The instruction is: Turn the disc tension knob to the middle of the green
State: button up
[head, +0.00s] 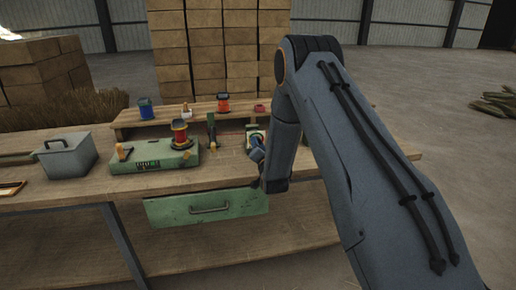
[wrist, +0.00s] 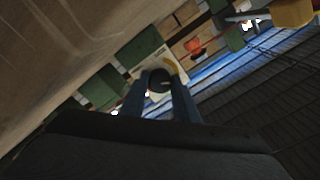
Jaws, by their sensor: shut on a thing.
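The disc tension knob (wrist: 158,81) is dark and round with a pale mark on its face. It sits between the two fingertips of my gripper (wrist: 157,92) in the wrist view, and the gripper is shut on it. A pale plate (wrist: 146,87) shows behind the knob, with a yellow arc (wrist: 171,66) at its upper right. Green on the dial cannot be made out. In the head view my gripper (head: 257,152) is at the front of the small pale and green unit (head: 255,130) on the bench; the arm and gripper hide much of it.
A dark upright lever (head: 211,127) stands left of my gripper. A green drawer (head: 207,207) hangs below the bench edge.

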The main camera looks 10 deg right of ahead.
jog(key=m+b, duration=0.2)
jog(key=m, duration=0.3)
jog(key=shift+m, duration=0.3)
jog(key=m+b, duration=0.1)
jog(key=m, duration=0.4)
jog(key=shift+b, duration=0.35)
jog(key=shift+m, duration=0.3)
jog(key=o, duration=1.1)
jog(key=shift+d, duration=0.1)
jog(key=shift+c, duration=0.2)
jog(key=shift+s, duration=0.1)
jog(key=s+b, duration=0.1)
jog(key=s, duration=0.6)
jog(key=shift+s, duration=0.35)
